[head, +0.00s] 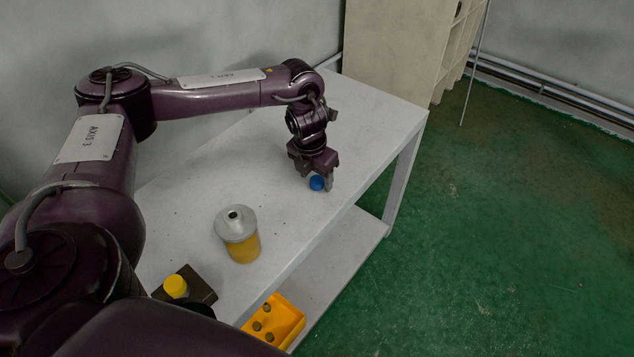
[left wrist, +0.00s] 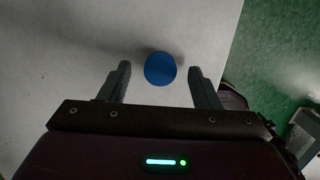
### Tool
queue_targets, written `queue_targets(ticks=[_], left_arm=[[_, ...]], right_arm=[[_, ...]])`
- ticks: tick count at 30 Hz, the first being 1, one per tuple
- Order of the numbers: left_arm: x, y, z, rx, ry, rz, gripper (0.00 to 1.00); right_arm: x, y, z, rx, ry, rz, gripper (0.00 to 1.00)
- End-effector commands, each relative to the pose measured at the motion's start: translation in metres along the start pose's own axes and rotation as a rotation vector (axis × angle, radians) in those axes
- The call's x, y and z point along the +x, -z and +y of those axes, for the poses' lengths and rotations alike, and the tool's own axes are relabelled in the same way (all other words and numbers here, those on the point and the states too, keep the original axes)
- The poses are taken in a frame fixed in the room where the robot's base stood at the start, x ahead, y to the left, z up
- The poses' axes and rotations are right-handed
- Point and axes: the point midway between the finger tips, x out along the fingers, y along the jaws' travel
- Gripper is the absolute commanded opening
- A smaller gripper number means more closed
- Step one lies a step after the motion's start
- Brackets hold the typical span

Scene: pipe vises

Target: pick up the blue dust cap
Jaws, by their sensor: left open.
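The blue dust cap (head: 316,183) is on the white table (head: 370,115), near its right-hand edge. It also shows in the left wrist view as a round blue disc (left wrist: 160,69). My left gripper (head: 318,178) is above it, pointing down. In the left wrist view the left gripper's two fingers (left wrist: 160,80) are apart, one on each side of the cap, with a gap visible on both sides. The gripper partly hides the cap in the head view. My right gripper is not in view.
A grey-topped yellow container (head: 240,240) stands on the table. Nearer is a dark block with a yellow cap (head: 176,286). An orange bin (head: 274,321) with several round pieces sits on the lower shelf. A beige shelf unit (head: 395,45) stands behind the table.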

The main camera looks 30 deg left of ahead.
Motion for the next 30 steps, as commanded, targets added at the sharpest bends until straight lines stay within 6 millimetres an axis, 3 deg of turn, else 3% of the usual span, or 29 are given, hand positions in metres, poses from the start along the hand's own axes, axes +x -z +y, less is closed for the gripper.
queue_targets(ticks=[3,11,21,30], left_arm=[[0.0107,0.0004,0.0003,0.000,0.000,0.001,0.57],[0.0125,-0.0001,0.0004,-0.001,0.000,-0.001,0.56],[0.0121,-0.0002,0.0003,-0.001,0.000,-0.001,0.12],[0.0103,-0.0007,0.0003,-0.001,0.000,-0.002,0.09]], right_arm=[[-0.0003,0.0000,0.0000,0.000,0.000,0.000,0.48],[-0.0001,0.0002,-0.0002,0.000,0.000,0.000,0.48],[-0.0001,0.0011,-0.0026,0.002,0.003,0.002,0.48],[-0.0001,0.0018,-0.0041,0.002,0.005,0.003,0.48]])
